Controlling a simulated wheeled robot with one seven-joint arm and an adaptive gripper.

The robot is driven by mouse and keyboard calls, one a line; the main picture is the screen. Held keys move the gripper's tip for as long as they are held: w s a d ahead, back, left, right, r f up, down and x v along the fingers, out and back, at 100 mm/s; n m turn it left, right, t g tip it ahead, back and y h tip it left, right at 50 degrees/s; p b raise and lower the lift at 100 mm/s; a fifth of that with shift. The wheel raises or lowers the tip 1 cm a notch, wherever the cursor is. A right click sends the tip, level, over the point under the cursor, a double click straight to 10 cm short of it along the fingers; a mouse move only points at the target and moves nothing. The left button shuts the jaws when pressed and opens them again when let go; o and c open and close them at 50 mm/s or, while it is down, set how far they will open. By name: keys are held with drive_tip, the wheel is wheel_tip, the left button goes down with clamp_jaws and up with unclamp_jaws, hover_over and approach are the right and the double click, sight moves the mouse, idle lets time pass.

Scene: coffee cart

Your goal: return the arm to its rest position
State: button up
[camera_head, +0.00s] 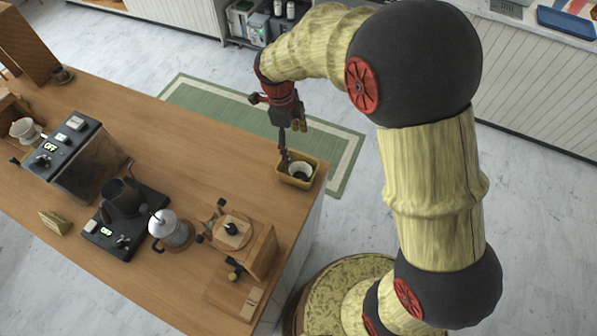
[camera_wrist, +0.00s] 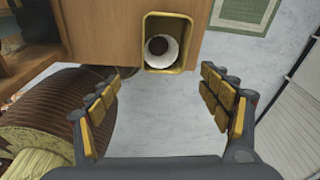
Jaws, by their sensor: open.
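My arm reaches from the right side of the head view over the counter's right end. My gripper (camera_head: 283,148) is above the small yellow tray (camera_head: 298,184) near the counter's right edge. In the wrist view my gripper (camera_wrist: 160,108) is open, with its fingers wide apart and nothing between them. A white cup (camera_head: 300,171) sits in the tray. The wrist view also shows the tray (camera_wrist: 148,66) and the cup (camera_wrist: 162,47), just beyond the fingers.
A green rug (camera_head: 196,98) lies on the floor behind. Open floor lies beyond the counter's right end.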

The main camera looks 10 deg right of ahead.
drive_tip(key=shift+a+r, duration=0.15)
drive_tip(key=shift+r, duration=0.75)
drive_tip(key=s+d+r+n+t+b, duration=0.3)
drive_tip(key=s+d+r+n+b, duration=0.1)
drive_tip(key=s+n, duration=0.6)
drive_tip(key=s+d+r+n+t+y+b, duration=0.1)
drive_tip(key=s+d+r+n+t+b, duration=0.2)
drive_tip(key=s+d+r+n+b, duration=0.2)
drive_tip(key=shift+s+d+r+n+y+b, duration=0.15)
drive_tip(key=shift+s+d+n+y+b, duration=0.3)
drive_tip(key=shift+s+d+n, duration=2.15)
